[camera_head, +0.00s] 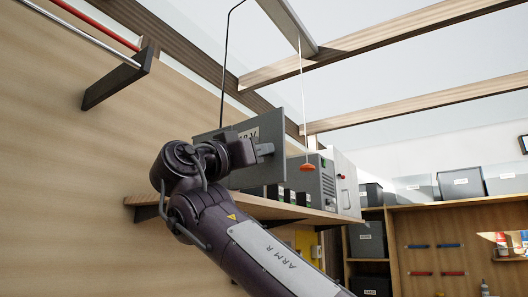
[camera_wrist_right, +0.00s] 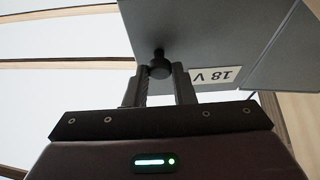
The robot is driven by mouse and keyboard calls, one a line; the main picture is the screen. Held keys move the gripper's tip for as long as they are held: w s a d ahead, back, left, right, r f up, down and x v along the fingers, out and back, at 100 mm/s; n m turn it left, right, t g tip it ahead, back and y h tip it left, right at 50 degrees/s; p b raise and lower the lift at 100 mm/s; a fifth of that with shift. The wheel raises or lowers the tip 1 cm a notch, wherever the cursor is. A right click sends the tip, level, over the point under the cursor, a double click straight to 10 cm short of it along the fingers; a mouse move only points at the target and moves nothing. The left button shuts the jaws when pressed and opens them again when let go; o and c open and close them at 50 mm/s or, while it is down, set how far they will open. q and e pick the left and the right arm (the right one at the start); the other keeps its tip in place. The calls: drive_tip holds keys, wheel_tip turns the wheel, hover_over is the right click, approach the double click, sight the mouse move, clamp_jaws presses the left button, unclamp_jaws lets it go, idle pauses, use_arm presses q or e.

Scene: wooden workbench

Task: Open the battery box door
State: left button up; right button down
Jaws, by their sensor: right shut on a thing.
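The battery box door (camera_head: 272,126) is a flat grey panel with a white "18 V" label, above a wooden wall shelf in the head view. It also fills the upper part of the right wrist view (camera_wrist_right: 200,35), where the label reads upside down. A small black knob (camera_wrist_right: 159,66) sits on the door. My right gripper (camera_head: 264,150) reaches the door from the front; in the wrist view its fingers (camera_wrist_right: 160,82) are shut around the knob. My arm and gripper hide part of the door, and I cannot tell how far it stands open. My left gripper is not in view.
The wooden shelf (camera_head: 290,210) carries a grey device (camera_head: 326,180) with vents, right of the door. An orange pull knob (camera_head: 307,167) hangs on a cord just right of the door. A bracket (camera_head: 120,78) with rods is at upper left. Storage boxes (camera_head: 461,184) stand farther right.

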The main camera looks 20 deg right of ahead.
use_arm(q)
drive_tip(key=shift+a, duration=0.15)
use_arm(e)
drive_tip(key=shift+s+a+r+g, duration=0.1)
drive_tip(key=shift+a+g, duration=0.15)
drive_tip(key=shift+g, duration=0.15)
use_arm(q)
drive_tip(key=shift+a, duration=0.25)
use_arm(e)
drive_tip(key=c, duration=1.2)
unclamp_jaws()
drive_tip(key=shift+c, duration=0.2)
drive_tip(key=shift+a, duration=0.1)
use_arm(q)
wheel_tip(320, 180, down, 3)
drive_tip(key=b, duration=0.3)
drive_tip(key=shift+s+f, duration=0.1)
use_arm(e)
drive_tip(key=v, duration=0.7)
drive_tip(key=shift+a+f, duration=0.25)
drive_tip(key=shift+f, duration=0.05)
